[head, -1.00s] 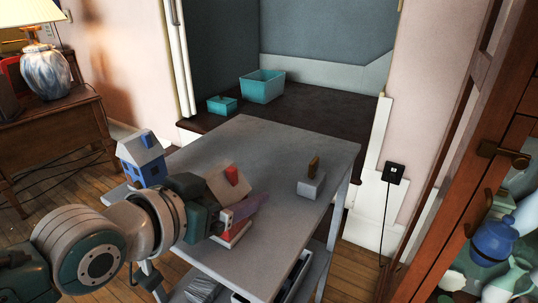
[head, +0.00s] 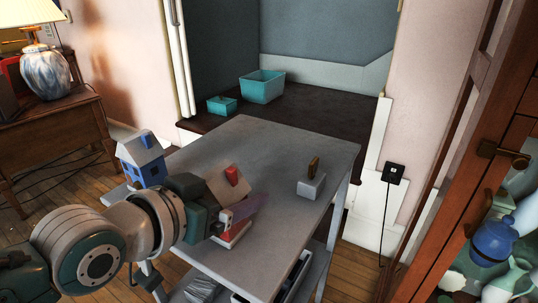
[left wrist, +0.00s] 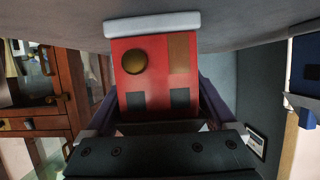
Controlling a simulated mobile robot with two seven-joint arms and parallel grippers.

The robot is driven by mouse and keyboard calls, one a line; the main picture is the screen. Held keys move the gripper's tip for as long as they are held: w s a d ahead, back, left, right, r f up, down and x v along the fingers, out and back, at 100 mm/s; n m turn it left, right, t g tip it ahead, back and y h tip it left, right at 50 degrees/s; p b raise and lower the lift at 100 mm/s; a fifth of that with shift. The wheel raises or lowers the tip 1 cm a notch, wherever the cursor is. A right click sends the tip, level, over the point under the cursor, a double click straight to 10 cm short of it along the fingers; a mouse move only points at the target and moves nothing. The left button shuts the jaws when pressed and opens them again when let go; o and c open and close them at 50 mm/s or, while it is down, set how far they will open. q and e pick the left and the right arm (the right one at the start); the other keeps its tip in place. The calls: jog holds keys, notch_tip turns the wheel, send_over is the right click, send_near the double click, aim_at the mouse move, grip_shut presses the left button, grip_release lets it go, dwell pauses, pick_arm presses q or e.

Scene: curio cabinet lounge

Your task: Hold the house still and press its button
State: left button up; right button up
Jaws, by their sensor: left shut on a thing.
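A red house (head: 234,233) with a grey-white roof, a red chimney and a white base stands on the grey table (head: 290,150). My left gripper (head: 238,213) is shut on the red house, and the hand hides much of its walls in the head view. In the left wrist view the red house (left wrist: 155,80) appears upside down between the two dark fingers, white base at the top. A round brass button (left wrist: 134,61) shows on its wall beside a brown door and two dark windows. No gripper touches the button. My right gripper is in neither view.
A blue house (head: 150,168) stands at the table's left edge. A white block with a brown upright piece (head: 312,184) stands at the right side. The table's far half is clear. Two teal bins (head: 262,87) sit in the alcove behind.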

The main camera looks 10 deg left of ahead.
pick_arm(q)
grip_shut()
jog(key=shift+s+a+f, duration=0.1)
jog(key=shift+f, duration=0.25)
dwell(1.0)
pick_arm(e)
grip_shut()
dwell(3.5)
